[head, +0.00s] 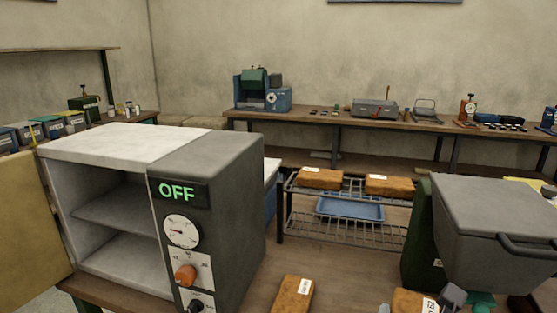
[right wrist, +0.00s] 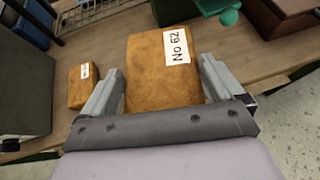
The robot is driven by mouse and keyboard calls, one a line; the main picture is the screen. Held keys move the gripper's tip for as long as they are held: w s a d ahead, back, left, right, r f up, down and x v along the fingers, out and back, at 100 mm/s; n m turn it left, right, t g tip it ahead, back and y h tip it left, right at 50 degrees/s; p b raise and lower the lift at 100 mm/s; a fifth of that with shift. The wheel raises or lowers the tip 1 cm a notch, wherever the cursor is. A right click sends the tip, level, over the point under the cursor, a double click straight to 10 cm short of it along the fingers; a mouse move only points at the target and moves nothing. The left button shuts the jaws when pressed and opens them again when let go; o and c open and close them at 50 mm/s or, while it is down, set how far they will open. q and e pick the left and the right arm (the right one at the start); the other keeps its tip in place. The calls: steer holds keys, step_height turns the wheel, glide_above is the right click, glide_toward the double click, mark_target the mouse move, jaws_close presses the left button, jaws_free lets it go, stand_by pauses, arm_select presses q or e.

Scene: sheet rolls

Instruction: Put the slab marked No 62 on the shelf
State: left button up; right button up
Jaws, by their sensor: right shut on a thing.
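The slab marked No 62 (right wrist: 158,75) is an orange-brown block with a white label. It sits between the two fingers of my right gripper (right wrist: 160,88), which is shut on it. In the head view this slab (head: 408,301) shows at the bottom edge, partly cut off, with gripper parts beside it. How far it is above the bench I cannot tell. A grey cabinet (head: 213,190) with a dial panel reading OFF stands at left. Its front is open and a shelf (head: 118,208) divides its empty-looking inside. My left gripper is not in view.
Another slab (head: 293,297) lies on the wooden bench (head: 335,270) between cabinet and held slab. A wire rack (head: 345,232) behind bears two slabs and a blue tray (head: 350,209). A grey lidded box (head: 495,235) stands at right. A tan panel (head: 30,215) flanks the cabinet's left side.

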steer(key=shift+w+r+n+t+y, duration=0.15)
steer(key=shift+w+n+t+y, duration=0.25)
steer(key=shift+n+y, duration=0.2)
steer(key=shift+w+a+f+n+y, duration=0.15)
steer(key=shift+f+n+y, duration=0.1)
steer(key=shift+n+y, duration=0.45)
steer(key=shift+s+f+n+t+y, duration=0.2)
steer(key=shift+f+n+t+y, duration=0.3)
steer(key=shift+n+y, duration=0.45)
steer(key=shift+s+f+n+y, duration=0.45)
steer(key=shift+f+y, duration=0.1)
steer(key=shift+f, duration=0.15)
steer(key=shift+w, duration=0.1)
